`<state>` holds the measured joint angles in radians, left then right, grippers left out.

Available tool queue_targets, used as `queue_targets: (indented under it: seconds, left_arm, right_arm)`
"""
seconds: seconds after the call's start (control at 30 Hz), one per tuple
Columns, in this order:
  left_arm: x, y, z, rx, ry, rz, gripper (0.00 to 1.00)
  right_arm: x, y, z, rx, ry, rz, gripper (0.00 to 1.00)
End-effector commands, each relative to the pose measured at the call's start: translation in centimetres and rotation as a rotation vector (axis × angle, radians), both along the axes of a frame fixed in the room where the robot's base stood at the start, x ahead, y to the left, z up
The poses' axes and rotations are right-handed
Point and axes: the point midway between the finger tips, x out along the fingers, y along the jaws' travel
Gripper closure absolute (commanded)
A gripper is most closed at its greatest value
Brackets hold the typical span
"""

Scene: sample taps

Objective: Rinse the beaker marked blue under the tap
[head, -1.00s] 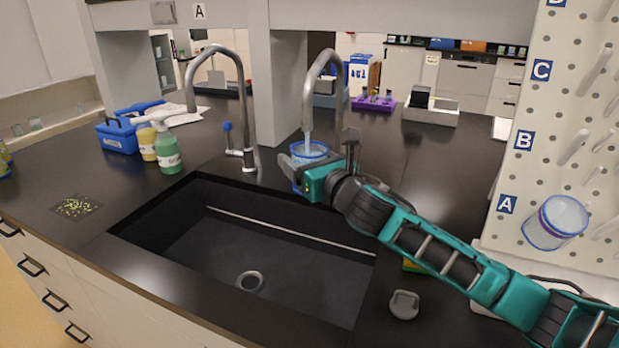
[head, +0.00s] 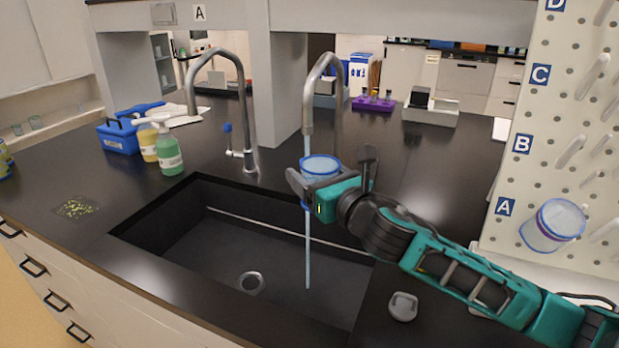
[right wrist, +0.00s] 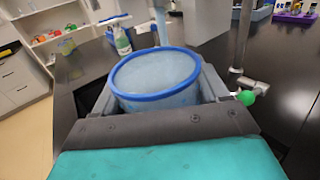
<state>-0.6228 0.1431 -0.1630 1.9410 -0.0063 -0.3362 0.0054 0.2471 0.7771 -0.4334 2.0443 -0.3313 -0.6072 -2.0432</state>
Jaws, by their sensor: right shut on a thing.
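The blue-rimmed beaker (head: 320,168) is upright in my right gripper (head: 312,190), whose jaws are shut around it over the sink's far right side. In the right wrist view the beaker (right wrist: 155,78) looks cloudy, with its blue rim facing up. The right tap (head: 309,105) is running. In the right wrist view the stream (right wrist: 160,22) is beyond the beaker's far rim. I cannot tell whether it touches the rim. My left gripper is out of view.
A second tap (head: 240,100) with a blue lever stands to the left. Soap bottles (head: 168,153) and a blue caddy (head: 120,138) are at the back left. A purple-banded beaker (head: 553,226) hangs on the pegboard (head: 545,130) at right. A grey stopper-like piece (head: 403,306) lies on the counter.

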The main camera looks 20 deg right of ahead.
Motion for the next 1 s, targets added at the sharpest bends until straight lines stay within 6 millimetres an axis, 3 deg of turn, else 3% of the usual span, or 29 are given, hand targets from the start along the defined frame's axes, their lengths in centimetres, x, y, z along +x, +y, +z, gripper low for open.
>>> queue_targets:
  seconds: [0.13, 0.47, 1.0]
  left_arm:
    - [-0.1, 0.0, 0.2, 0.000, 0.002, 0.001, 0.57]
    - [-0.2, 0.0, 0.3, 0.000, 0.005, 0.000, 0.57]
    - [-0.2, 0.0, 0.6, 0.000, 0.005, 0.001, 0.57]
  right_arm:
    - [-1.6, 0.1, 0.1, -0.001, -0.002, 0.001, 0.56]
    - [-2.9, 0.1, 0.4, -0.002, -0.003, 0.000, 0.56]
    - [-6.6, 0.4, 2.0, -0.002, -0.003, 0.001, 0.56]
